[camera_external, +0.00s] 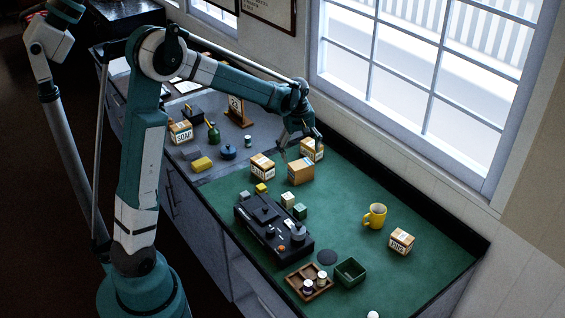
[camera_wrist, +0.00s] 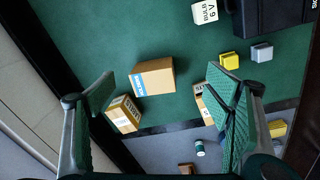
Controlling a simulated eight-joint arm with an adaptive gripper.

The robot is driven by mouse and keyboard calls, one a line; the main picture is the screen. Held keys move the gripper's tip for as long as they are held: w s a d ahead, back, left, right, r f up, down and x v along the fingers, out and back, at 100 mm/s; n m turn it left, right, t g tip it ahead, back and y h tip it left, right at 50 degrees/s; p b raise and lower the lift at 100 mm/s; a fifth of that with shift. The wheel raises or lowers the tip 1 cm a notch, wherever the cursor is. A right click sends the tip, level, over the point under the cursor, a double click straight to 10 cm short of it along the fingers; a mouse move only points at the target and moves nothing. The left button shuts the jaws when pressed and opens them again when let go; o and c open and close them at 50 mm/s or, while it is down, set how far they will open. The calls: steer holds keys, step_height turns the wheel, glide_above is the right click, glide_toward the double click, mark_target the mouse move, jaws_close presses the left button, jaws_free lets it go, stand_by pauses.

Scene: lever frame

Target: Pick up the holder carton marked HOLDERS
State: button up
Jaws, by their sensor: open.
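Three tan cartons stand close together on the green mat near its left end. A plain-sided carton (camera_external: 301,172) is in the middle; the wrist view shows it with a blue label strip (camera_wrist: 155,77). A second labelled carton (camera_external: 316,154) stands behind it near the window wall, also in the wrist view (camera_wrist: 123,114). A third (camera_external: 262,167) stands to its left, partly behind a finger in the wrist view (camera_wrist: 201,98). I cannot read which one says HOLDERS. My gripper (camera_external: 302,146) is open and empty above the group, fingers pointing down (camera_wrist: 165,92).
A black device (camera_external: 270,232) sits in front of the cartons, with small yellow and pale blocks between. A SOAP carton (camera_external: 180,132) is at the left. A yellow mug (camera_external: 375,216) and another carton (camera_external: 401,241) stand right. The mat between the cartons and mug is clear.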

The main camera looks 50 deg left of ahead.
mark_target(301, 163)
steer(key=w+a+f+n+g+p, duration=0.1)
steer(key=w+a+f+n+p, duration=0.1)
steer(key=w+a+f+p, duration=0.1)
steer(key=shift+w+a+f, duration=0.5)
steer(key=shift+w+a, duration=0.15)
steer(key=shift+a, duration=0.05)
steer(key=shift+w+a+f+n, duration=0.15)
steer(key=shift+a+f+n, duration=0.15)
steer(key=shift+f, duration=0.05)
steer(key=shift+f, duration=0.1)
steer(key=shift+f, duration=1.2)
steer(key=shift+d+f+p, duration=0.1)
steer(key=shift+f+p, duration=0.45)
steer(key=shift+f, duration=2.05)
steer(key=shift+c, duration=0.5)
steer(key=c, duration=1)
